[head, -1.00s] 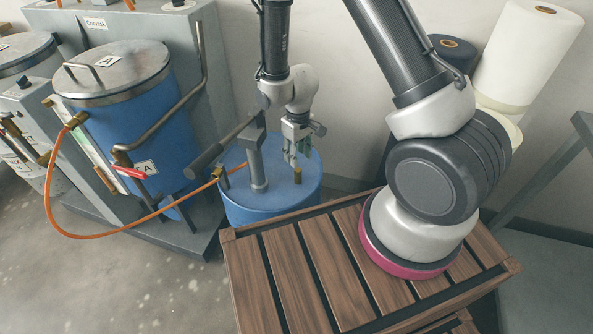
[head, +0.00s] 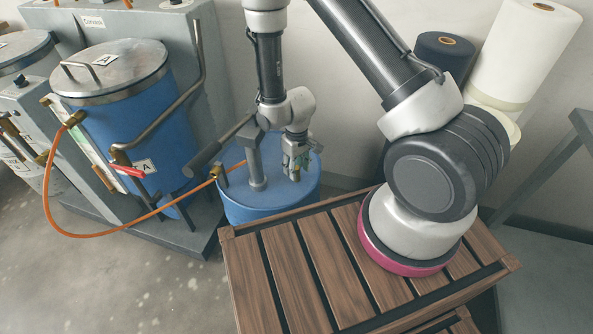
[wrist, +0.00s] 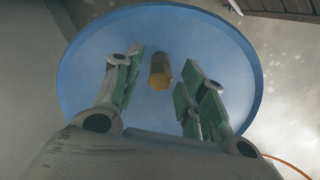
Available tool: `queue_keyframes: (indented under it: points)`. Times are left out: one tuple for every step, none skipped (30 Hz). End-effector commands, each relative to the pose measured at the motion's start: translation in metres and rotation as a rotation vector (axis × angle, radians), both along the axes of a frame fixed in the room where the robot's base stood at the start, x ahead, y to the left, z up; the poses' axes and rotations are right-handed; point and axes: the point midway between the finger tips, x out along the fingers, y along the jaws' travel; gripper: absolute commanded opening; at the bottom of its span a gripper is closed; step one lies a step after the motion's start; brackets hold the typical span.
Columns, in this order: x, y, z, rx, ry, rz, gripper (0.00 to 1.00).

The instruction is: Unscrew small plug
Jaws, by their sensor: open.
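The small plug (wrist: 160,70) is a brass-yellow hexagonal piece standing on the blue drum lid (wrist: 85,60). In the wrist view it appears centred between my open fingers. My gripper (wrist: 161,88) has green-padded fingers spread apart, one on each side of the plug, with a gap to each. In the head view my gripper (head: 296,160) points down just over the blue drum (head: 255,205), and the plug (head: 295,176) shows at its fingertips. Whether the fingertips reach down around the plug or stay above it I cannot tell exactly.
A grey pump with a handle (head: 257,165) stands on the drum close left of my gripper. An orange hose (head: 130,232) runs from it to the blue tank (head: 135,125). A slatted wooden platform (head: 290,275) is in front. Rolls (head: 525,50) stand at back right.

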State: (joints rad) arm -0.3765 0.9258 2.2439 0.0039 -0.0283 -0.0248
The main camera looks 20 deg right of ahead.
Motion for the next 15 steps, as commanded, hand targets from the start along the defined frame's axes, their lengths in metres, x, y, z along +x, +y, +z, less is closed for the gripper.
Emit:
queue_keyframes:
  points:
    - [0.0001, 0.0, 0.0001, 0.0, 0.0, -0.04, 0.41]
    - [0.0001, 0.0, 0.0001, 0.0, 0.0, -0.082, 0.41]
    - [0.0, 0.0, 0.0001, 0.0, 0.0, -0.148, 0.41]
    - [0.0, 0.0, 0.0001, 0.0, 0.0, -0.202, 0.41]
    - [0.0, 0.0, 0.0001, 0.0, 0.0, -0.256, 0.41]
    - [0.0, 0.0, 0.0001, 0.0, 0.0, -0.322, 0.41]
    - [0.0, 0.0, 0.0001, 0.0, 0.0, -0.366, 0.41]
    - [0.0, -0.0001, 0.0001, 0.0, 0.0, -0.406, 0.41]
    - [0.0, -0.0001, 0.0001, 0.0, 0.0, -0.448, 0.41]
    - [0.0, -0.0001, 0.0001, 0.0, 0.0, -0.472, 0.41]
    - [0.0, -0.0001, 0.0001, 0.0, 0.0, -0.49, 0.41]
    - [0.0, -0.0001, 0.0001, 0.0, 0.0, -0.511, 0.41]
    - [0.0, -0.0001, 0.0001, 0.0, 0.0, -0.535, 0.41]
    - [0.0001, -0.0001, 0.0001, -0.001, 0.0, -0.567, 0.41]
    - [0.0002, 0.0001, 0.0001, -0.001, 0.0, -0.627, 0.41]
